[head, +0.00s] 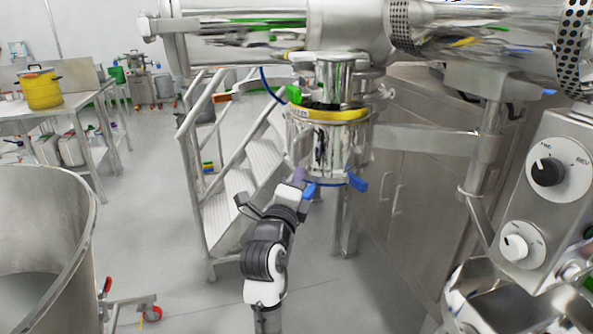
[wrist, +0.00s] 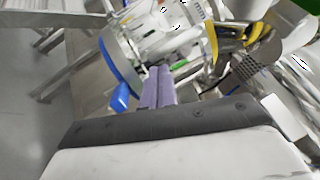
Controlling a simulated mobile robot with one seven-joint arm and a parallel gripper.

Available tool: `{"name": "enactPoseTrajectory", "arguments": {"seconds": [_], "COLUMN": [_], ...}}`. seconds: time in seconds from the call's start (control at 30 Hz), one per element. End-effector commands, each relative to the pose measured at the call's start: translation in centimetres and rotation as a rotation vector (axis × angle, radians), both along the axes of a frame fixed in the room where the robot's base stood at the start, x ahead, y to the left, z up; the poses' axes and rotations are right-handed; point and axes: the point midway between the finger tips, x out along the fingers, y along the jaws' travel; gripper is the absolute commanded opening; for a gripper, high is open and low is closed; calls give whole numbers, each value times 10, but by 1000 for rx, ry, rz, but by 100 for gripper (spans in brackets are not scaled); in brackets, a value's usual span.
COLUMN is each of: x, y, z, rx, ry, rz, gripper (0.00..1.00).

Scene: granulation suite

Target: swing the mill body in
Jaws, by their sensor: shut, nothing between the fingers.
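The mill body (head: 328,145) is a shiny steel cylinder with a yellow band (head: 340,114) near its top and blue levers (head: 357,182) at its bottom. It hangs beneath the big horizontal steel vessel, on the end of a steel side arm (head: 425,139). My gripper (head: 303,180) is at the lower left of the mill body. In the wrist view its purple fingers (wrist: 158,80) are together with nothing between them. They point at the mill body (wrist: 160,40), close to its blue ring (wrist: 122,62). I cannot tell whether they touch it.
Metal steps (head: 232,190) stand behind my arm on the left. A large open steel bin (head: 75,240) is at the lower left. A control panel with knobs (head: 545,185) is at the right. Steel cabinets (head: 415,200) line the right side.

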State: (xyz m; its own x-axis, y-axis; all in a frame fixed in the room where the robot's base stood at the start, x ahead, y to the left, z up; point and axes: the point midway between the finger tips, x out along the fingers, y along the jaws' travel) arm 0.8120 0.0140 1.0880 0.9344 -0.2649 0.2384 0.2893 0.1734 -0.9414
Motion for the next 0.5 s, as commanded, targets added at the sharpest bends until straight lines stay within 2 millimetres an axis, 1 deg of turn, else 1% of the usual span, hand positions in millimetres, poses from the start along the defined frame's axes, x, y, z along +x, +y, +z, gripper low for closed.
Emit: {"name": "enactPoseTrajectory", "arguments": {"seconds": [0.1,0.4,0.5], "x": [4,4,7], "y": [3,3,3], "z": [2,1,0], "rx": [0,0,0], "ry": [-1,-1,-1], "rz": [0,0,-4], "gripper": [0,0,0]}}
